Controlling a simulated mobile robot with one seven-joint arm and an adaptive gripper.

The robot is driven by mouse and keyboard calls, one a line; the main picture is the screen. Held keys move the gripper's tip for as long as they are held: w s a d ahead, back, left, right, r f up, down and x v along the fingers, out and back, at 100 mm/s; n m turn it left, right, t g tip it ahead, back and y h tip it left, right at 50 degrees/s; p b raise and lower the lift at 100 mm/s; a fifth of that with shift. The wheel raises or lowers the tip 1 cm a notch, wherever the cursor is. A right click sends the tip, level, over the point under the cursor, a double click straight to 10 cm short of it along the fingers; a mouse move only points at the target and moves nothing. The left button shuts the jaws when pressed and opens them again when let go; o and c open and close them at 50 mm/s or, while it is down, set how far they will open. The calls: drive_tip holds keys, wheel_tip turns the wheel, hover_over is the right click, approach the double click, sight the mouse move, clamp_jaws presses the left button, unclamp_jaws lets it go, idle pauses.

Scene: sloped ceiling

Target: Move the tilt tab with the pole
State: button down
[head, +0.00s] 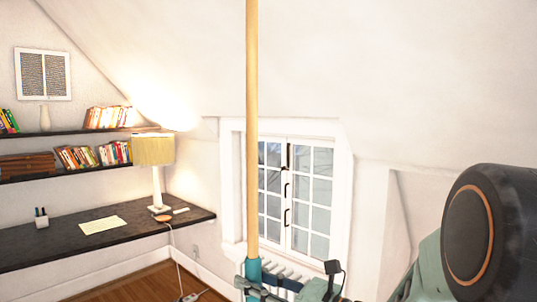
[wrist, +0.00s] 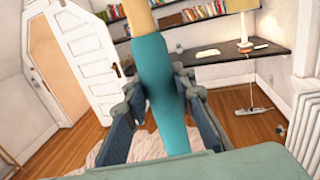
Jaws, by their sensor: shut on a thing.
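The pole (head: 252,120) is a long light-wood rod with a teal grip. It stands upright in the head view and its top runs out of the frame. My gripper (wrist: 158,95) is shut on the teal grip (wrist: 160,70), with one finger on each side. In the head view my gripper (head: 258,284) shows at the bottom, partly cut off. A white casement window (head: 298,195) stands behind and right of the pole, with small dark fittings (head: 287,190) along its middle. I cannot tell whether one of these is the tilt tab. The pole's tip is hidden.
A dark desk (head: 110,230) with a lit lamp (head: 154,150) is at the left, under dark shelves (head: 85,133). A sloped ceiling (head: 400,70) is overhead. A radiator (head: 280,272) stands below the window. An open white door (wrist: 80,60) and a power strip (wrist: 252,112) show in the wrist view.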

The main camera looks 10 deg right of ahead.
drive_tip(key=shift+s+a+r, duration=0.2)
drive_tip(key=shift+a+r, duration=0.15)
drive_tip(key=shift+r, duration=0.1)
drive_tip(key=shift+s+a+r, duration=0.45)
drive_tip(key=shift+a+r, duration=0.1)
drive_tip(key=shift+a, duration=0.15)
drive_tip(key=shift+f, duration=0.2)
idle(1.1)
drive_tip(key=shift+f+b, duration=1.25)
drive_tip(key=shift+f, duration=0.2)
